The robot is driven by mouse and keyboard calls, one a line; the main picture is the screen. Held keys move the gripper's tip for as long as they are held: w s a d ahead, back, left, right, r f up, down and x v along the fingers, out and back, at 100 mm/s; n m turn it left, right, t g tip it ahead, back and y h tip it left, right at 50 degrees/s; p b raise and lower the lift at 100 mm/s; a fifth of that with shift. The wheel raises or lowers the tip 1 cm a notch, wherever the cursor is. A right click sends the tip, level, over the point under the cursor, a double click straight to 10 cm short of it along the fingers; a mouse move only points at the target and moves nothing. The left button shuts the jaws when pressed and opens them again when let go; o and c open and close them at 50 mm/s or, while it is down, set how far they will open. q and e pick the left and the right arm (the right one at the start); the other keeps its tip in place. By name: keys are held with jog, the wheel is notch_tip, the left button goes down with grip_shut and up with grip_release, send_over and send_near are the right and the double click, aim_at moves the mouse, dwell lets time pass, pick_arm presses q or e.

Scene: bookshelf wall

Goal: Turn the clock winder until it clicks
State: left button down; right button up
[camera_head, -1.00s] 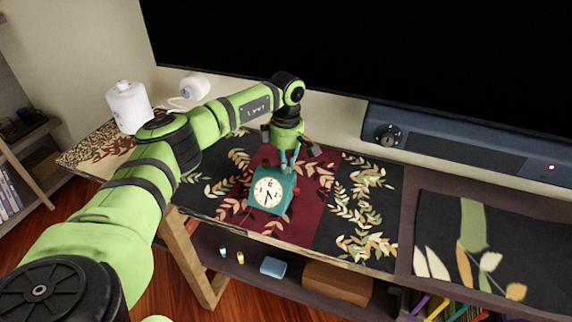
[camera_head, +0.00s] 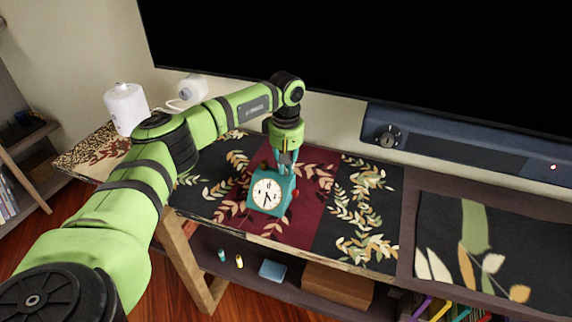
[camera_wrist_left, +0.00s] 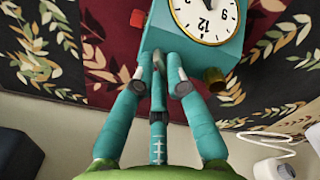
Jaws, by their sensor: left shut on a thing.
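A teal box-shaped clock (camera_head: 267,211) with a white round face stands on the dark red part of the patterned runner. It also fills the top of the left wrist view (camera_wrist_left: 223,52). My left gripper (camera_head: 286,165) points down at the back of the clock's top. In the left wrist view, its teal fingers (camera_wrist_left: 160,72) are close around a small grey part, which I take for the winder (camera_wrist_left: 158,60); the fingers mostly hide it. A red knob (camera_wrist_left: 138,74) and a brass-coloured knob (camera_wrist_left: 213,78) show on opposite sides of the clock. My right gripper is not in view.
A black screen (camera_head: 380,60) and a blue-grey soundbar (camera_head: 450,150) stand behind the runner. A white cylinder (camera_head: 126,108) and a white corded object (camera_head: 193,88) stand at the left. The runner (camera_head: 370,215) right of the clock is clear.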

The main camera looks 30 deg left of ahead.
pick_arm(q)
jog(key=shift+m, duration=0.3)
jog(key=c, duration=1.2)
grip_release()
jog(key=shift+c, duration=0.2)
notch_tip(320, 180, up, 12)
